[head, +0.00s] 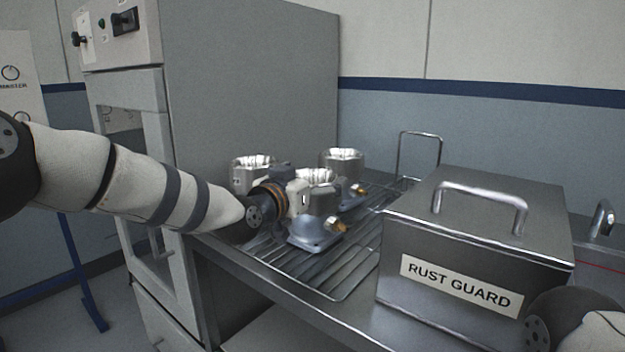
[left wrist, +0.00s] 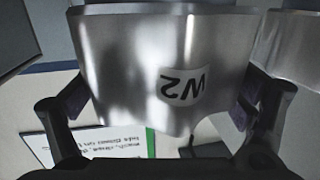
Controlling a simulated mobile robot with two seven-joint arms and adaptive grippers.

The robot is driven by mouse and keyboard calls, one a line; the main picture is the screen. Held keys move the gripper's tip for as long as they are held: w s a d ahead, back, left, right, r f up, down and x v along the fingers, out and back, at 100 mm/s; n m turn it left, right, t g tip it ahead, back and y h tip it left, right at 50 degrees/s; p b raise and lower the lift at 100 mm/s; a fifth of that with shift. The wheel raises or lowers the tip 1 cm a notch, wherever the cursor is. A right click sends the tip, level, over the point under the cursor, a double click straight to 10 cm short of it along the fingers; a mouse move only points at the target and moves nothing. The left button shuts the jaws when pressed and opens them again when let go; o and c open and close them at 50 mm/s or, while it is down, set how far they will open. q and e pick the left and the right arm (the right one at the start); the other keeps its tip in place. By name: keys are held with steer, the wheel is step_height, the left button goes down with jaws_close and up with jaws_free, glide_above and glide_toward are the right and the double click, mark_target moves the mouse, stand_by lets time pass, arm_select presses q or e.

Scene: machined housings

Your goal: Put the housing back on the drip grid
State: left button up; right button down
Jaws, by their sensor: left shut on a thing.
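My left gripper (head: 303,196) is shut on a metal housing (head: 312,240) with a flanged foot and a brass fitting. The housing is upright over the drip grid (head: 345,272); I cannot tell whether its foot touches the wires. In the left wrist view the gripper's dark fingers (left wrist: 160,112) sit on both sides of the same housing (left wrist: 120,62), whose W2 label appears upside down. A second housing (head: 250,164) stands behind to the left and a third (head: 343,160) behind to the right. My right gripper is out of view.
A closed metal box marked RUST GUARD (head: 470,240) with a top handle stands right of the grid. A tall grey cabinet (head: 255,75) rises behind and left. The front part of the grid is bare. A wire handle (head: 420,134) stands up at the grid's back.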

arm_select(q)
steer(key=o, duration=1.6)
steer(key=v, duration=0.2)
steer(key=r+p+v, duration=0.1)
steer(key=v, duration=0.2)
steer(key=shift+s+r, duration=0.1)
steer(key=shift+s, duration=0.05)
steer(key=v, duration=0.4)
steer(key=f+v, duration=0.1)
steer(key=v, duration=0.1)
steer(key=shift+s+a+p, duration=0.2)
steer(key=shift+s+p, duration=0.15)
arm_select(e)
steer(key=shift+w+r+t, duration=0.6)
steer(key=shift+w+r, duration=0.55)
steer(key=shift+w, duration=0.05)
arm_select(q)
steer(key=shift+f, duration=0.1)
